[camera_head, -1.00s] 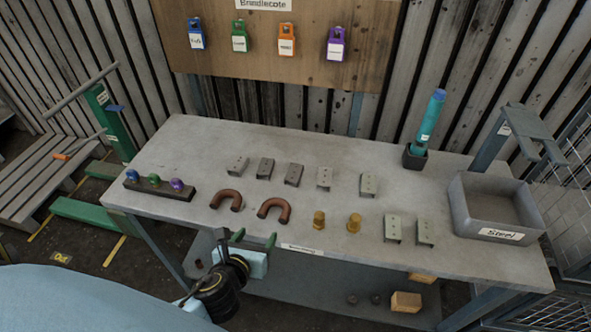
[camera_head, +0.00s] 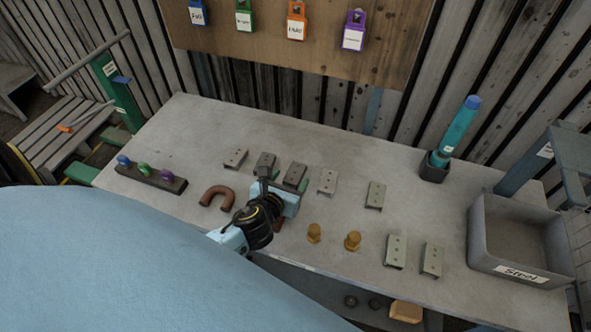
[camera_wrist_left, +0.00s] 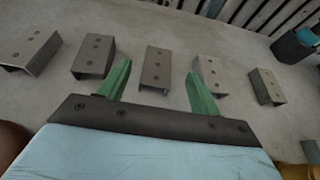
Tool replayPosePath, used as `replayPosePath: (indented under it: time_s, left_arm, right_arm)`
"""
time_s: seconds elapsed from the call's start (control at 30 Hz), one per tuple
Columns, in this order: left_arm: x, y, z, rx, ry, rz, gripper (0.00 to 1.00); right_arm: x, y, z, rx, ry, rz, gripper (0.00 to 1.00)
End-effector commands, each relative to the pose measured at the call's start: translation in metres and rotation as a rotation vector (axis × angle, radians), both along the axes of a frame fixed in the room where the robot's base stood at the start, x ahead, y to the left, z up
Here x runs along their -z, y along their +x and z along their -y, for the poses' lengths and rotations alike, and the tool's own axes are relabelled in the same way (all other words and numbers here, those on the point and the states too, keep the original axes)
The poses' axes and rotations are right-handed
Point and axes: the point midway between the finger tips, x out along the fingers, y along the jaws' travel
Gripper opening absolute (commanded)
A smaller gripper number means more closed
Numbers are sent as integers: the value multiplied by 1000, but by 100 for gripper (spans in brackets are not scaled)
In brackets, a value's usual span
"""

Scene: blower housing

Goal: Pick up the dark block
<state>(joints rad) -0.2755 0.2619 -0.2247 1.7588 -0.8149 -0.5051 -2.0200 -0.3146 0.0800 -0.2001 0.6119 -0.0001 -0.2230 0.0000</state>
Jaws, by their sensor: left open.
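Several grey channel-shaped metal blocks stand in a row on the table. The two darkest in the head view are the second from the left (camera_head: 265,162) and the third, middle block (camera_head: 294,174). My left gripper (camera_head: 282,184) is over the table just in front of these two. In the left wrist view its green fingers (camera_wrist_left: 160,82) are spread and empty. The middle block (camera_wrist_left: 156,68) shows between and beyond them, and the second block (camera_wrist_left: 93,57) is left of the left finger. The right finger partly covers the fourth block (camera_wrist_left: 211,72). My right gripper is not in view.
A brown U-shaped piece (camera_head: 217,197) lies left; another is mostly hidden behind my left gripper. Two brass pieces (camera_head: 353,241) and two more blocks (camera_head: 396,250) stand at the front. A grey "Steel" bin (camera_head: 490,262) is at right. A dark rack (camera_head: 150,178) holds coloured knobs.

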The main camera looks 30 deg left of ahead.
Motion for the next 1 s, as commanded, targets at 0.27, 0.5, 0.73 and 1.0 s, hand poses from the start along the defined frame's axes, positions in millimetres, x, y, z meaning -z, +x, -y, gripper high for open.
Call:
replayPosePath:
  time_s: [0.27, 0.5, 0.73, 1.0]
  left_arm:
    - [7, 22, -5, -1, -3, 2, 64]
    - [18, 53, -12, 0, -3, 1, 64]
    - [21, 60, -14, 0, -2, 0, 64]
    - [21, 60, -14, 0, -2, 0, 43]
  right_arm:
    - [1, 15, 0, -1, 0, 24, 0]
    - [3, 21, 0, -1, 2, 33, 0]
    - [4, 20, 0, -1, 2, 31, 0]
    - [4, 17, 0, -1, 2, 27, 0]
